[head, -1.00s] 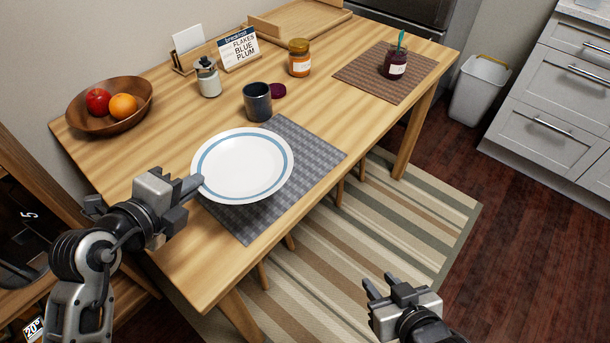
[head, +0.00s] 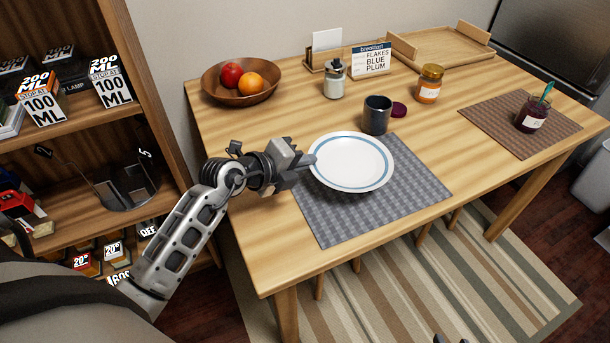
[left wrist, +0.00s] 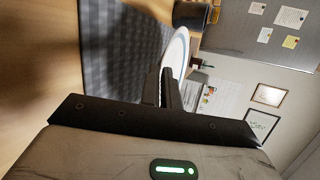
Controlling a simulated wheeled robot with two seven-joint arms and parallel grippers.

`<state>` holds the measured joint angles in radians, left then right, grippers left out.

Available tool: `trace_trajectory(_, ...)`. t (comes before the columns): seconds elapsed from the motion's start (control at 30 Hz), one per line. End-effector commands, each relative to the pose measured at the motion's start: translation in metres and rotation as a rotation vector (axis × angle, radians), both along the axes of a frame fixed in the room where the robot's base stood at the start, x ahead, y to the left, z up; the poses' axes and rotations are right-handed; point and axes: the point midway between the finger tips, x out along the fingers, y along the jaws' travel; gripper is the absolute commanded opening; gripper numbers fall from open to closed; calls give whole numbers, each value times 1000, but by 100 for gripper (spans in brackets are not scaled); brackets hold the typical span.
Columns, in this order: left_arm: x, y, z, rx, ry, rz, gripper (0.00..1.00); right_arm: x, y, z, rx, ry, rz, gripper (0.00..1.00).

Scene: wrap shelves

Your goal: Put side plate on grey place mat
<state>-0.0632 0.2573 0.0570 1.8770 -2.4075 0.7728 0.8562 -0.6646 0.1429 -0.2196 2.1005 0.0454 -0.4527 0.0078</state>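The side plate (head: 350,160) is white with a blue ring. My left gripper (head: 308,161) is shut on its left rim. In the left wrist view the plate (left wrist: 178,52) shows nearly edge-on beyond the fingers (left wrist: 160,88), a little above the mat. The grey place mat (head: 330,223) lies flat on the table; the plate hides its upper left part in the head view. Only the tips of my right gripper (head: 450,339) show at the bottom edge, apart and empty.
A fruit bowl (head: 240,82), a glass jar (head: 334,80), an orange jar (head: 429,84) and a brown mat (head: 490,125) with a jam jar (head: 531,115) are farther off.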

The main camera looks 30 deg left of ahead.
Motion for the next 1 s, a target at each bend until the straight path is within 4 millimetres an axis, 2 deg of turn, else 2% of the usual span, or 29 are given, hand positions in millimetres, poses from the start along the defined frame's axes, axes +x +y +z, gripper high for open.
trace_trajectory(0.27,14,6,-18,-2,-3,-1,0,-3,1,-5,13,5,-6,32)
trace_trajectory(0.5,15,7,-49,-2,-3,-1,0,-2,2,-8,26,-2,-8,32)
trace_trajectory(0.77,15,6,-48,-2,-3,-1,0,-2,1,-5,27,-6,-8,32)
trace_trajectory(0.8,14,6,-50,1,0,-1,9,-2,1,-5,26,-5,-8,32)
trace_trajectory(0.83,14,6,-50,1,0,-1,13,-2,1,-5,26,-5,-8,32)
trace_trajectory(1.0,14,6,-50,0,-1,-2,13,-2,1,-6,24,-3,-7,32)
